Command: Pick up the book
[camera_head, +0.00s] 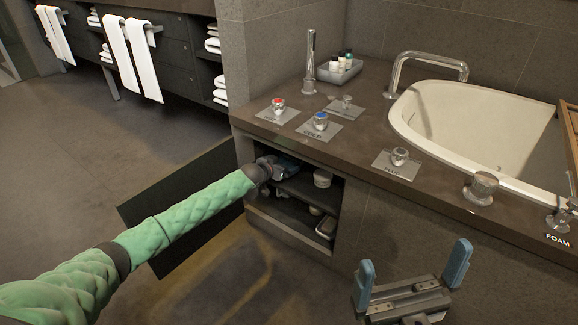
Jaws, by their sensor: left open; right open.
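No book can be made out for certain in the head view. My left arm comes in from the lower left, and my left gripper (287,164) is inside the upper part of the open cabinet (257,214) under the bath counter. My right gripper (414,259) is open and empty at the lower right, in front of the tub's tiled side.
The dark cabinet door (180,203) stands open beside my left arm. A small round container (322,178) is on the upper shelf; a pale item (326,227) is lower. Above are the counter (365,125) with taps and the tub (480,125). Floor at left is clear.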

